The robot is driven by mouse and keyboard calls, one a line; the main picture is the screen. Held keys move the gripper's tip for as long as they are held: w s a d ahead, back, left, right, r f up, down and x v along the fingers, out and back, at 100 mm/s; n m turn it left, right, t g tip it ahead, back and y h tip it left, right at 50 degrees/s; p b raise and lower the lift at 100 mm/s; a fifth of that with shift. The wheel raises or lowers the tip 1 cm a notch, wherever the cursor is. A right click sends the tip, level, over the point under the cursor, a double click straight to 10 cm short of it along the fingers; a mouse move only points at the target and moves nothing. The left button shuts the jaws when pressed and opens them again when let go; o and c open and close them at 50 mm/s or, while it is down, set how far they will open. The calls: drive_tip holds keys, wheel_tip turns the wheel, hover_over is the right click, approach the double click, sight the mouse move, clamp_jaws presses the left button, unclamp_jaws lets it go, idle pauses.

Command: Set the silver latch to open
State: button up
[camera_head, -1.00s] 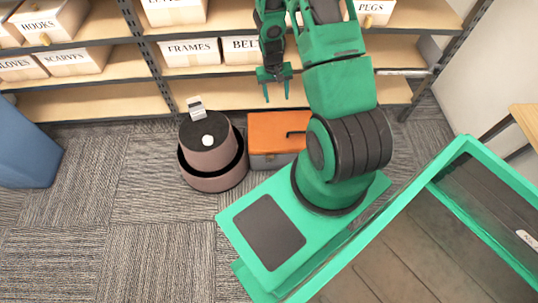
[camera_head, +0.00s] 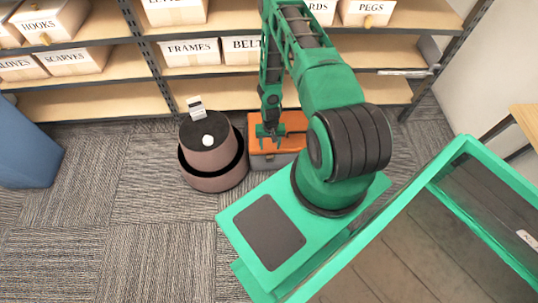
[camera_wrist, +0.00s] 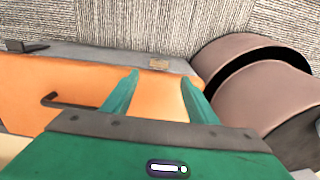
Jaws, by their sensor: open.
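An orange-lidded box (camera_head: 293,122) with a grey body stands on the carpet in front of the shelf. In the wrist view its orange lid (camera_wrist: 60,85) has a dark bar handle (camera_wrist: 62,103). A small tan or brassy latch plate (camera_wrist: 158,64) sits on the box's grey edge. A dark grey latch-like piece (camera_wrist: 25,47) sticks out at that edge's left end; I cannot tell for sure whether either is the silver latch. My gripper (camera_wrist: 160,77) is open and empty over the lid, its fingertips pointing toward the tan plate. It also shows over the box in the head view (camera_head: 269,138).
A pinkish-brown round bin (camera_head: 212,158) stands close beside the box, and also shows in the wrist view (camera_wrist: 262,90). Shelving (camera_head: 90,100) with labelled boxes is behind. A blue container (camera_head: 25,145) is at the left. Carpet (camera_head: 120,220) in front of the bin is clear.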

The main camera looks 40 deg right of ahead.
sight(270, 156)
wheel_tip(270, 156, down, 9)
drive_tip(key=shift+r, duration=0.15)
idle(0.4)
